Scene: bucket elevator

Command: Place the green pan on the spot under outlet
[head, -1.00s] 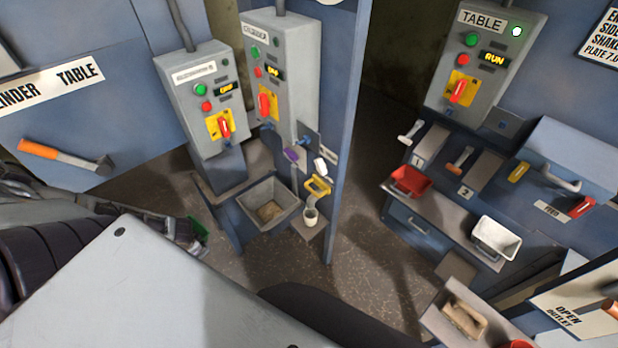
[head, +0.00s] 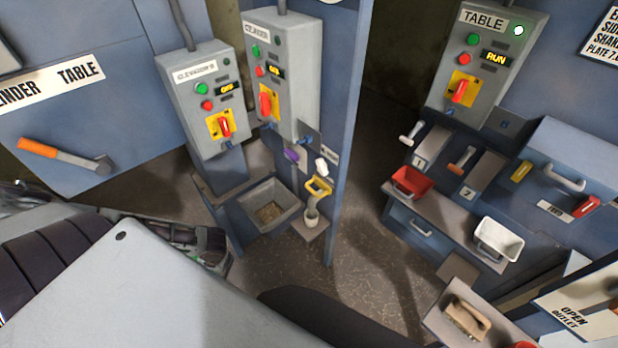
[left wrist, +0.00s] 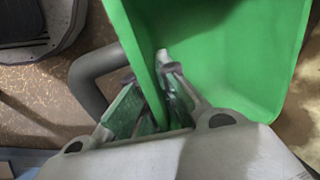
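The green pan (left wrist: 225,50) fills the upper right of the left wrist view, its inside facing the camera. My left gripper (left wrist: 165,85) is closed over one wall of the pan, one finger on each side. A thick dark grey handle-like bar (left wrist: 95,75) curves beside the pan on the left. In the head view my left arm comes in at the left; the pan and fingertips are hidden behind it. An "OPEN OUTLET" plate (head: 575,315) shows at the lower right; I cannot tell which spot is meant. My right gripper is not in view.
A red pan (head: 411,182) and a white pan (head: 497,240) sit on the right bench. A grey bin (head: 270,207) stands at the centre cabinet. Floor between the cabinets is clear.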

